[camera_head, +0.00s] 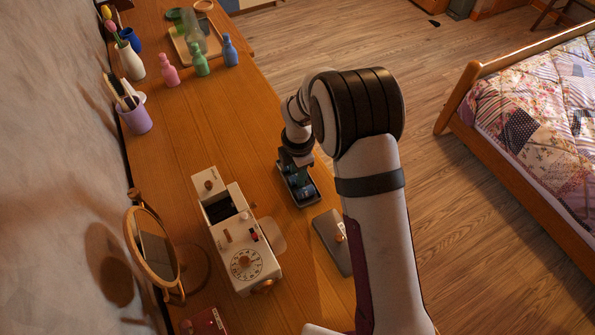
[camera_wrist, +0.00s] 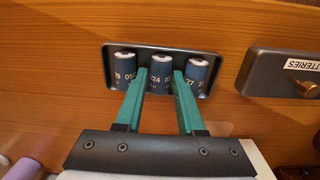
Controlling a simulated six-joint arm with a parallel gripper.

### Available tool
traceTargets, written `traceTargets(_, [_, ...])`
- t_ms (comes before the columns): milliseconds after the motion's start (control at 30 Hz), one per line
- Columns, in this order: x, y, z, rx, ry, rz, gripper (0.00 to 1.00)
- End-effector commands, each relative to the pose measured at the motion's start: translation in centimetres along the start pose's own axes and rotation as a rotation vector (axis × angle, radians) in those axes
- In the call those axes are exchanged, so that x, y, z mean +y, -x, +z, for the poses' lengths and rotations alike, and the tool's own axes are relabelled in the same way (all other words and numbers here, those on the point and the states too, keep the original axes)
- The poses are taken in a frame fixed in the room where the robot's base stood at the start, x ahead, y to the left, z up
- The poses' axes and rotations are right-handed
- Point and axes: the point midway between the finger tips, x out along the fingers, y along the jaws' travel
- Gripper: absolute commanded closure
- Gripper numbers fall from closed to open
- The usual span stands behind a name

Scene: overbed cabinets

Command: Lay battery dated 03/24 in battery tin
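The open dark battery tin (camera_wrist: 180,52) lies on the wooden top and holds a row of three dark blue batteries with silver ends. The middle battery (camera_wrist: 161,72) shows "24" and part of another number; its full date is partly cut off. The left battery (camera_wrist: 124,68) shows "20" and part of a date, and the right battery (camera_wrist: 197,73) shows "27". My gripper (camera_wrist: 161,76) has its teal fingers closed against both sides of the middle battery, inside the tin. In the head view the tin (camera_head: 311,199) is partly hidden under my gripper (camera_head: 291,170).
A grey lid (camera_head: 333,242) with a knob and a "BATTERIES" label lies beside the tin. A white timer device (camera_head: 233,232) with an open dark compartment stands left of it.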

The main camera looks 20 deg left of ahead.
Motion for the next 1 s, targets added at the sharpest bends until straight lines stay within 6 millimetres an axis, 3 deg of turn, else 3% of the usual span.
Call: traceTargets(1000, [0.1,3.5,0.0,0.000,0.000,0.000,0.62])
